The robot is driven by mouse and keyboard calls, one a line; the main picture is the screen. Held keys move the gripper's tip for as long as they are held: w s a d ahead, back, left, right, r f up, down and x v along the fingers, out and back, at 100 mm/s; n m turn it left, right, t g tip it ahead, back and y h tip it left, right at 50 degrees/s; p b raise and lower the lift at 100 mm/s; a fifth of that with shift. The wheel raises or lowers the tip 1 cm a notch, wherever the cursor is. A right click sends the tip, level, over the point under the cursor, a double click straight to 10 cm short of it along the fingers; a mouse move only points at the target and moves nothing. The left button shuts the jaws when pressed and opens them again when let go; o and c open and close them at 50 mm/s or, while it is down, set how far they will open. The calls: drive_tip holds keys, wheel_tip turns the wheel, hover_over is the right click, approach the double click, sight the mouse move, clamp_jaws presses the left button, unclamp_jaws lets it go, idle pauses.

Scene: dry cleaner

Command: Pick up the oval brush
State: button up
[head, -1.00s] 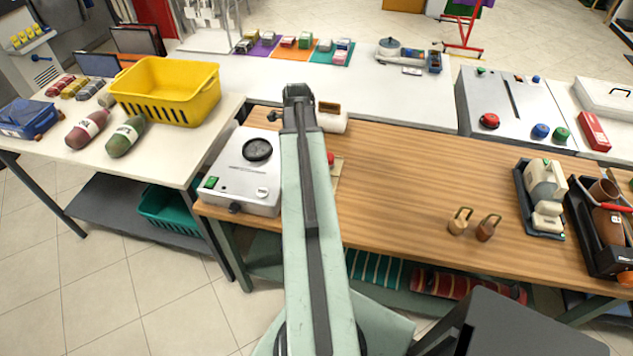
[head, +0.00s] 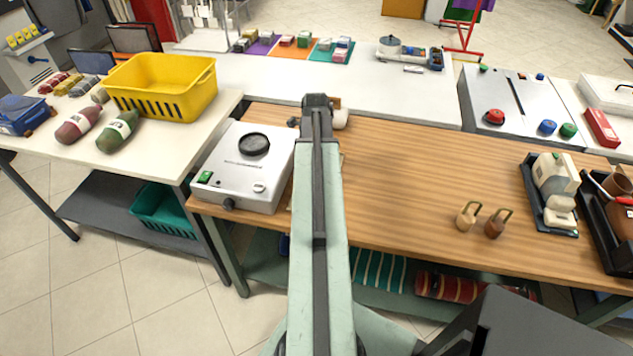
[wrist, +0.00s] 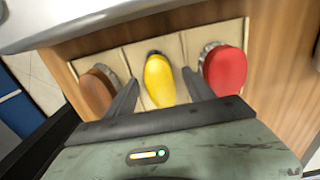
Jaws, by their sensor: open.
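In the wrist view, three brush-like things lie in a row on a beige, sectioned mat (wrist: 132,58): a brown one (wrist: 100,88) at left, a long yellow oval one (wrist: 158,80) in the middle, and a wider red rounded one (wrist: 225,70) at right. The brown and red ones show grey bristle edges. My gripper (wrist: 161,79) is open, its fingers apart above the mat, with the yellow thing showing between them. Contact cannot be told. In the head view my arm hides the brushes and most of the mat.
A silver device with a black dial (head: 245,165) stands left of my arm on the wooden counter (head: 400,180). Two small padlock-like things (head: 468,216) and a cream device (head: 555,185) stand to the right. The counter between is clear. A yellow basket (head: 160,85) is on the left table.

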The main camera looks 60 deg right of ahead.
drive_tip(key=shift+f, duration=0.4)
clamp_jaws()
wheel_tip(320, 180, up, 10)
drive_tip(key=p, duration=1)
drive_tip(key=shift+r, duration=0.1)
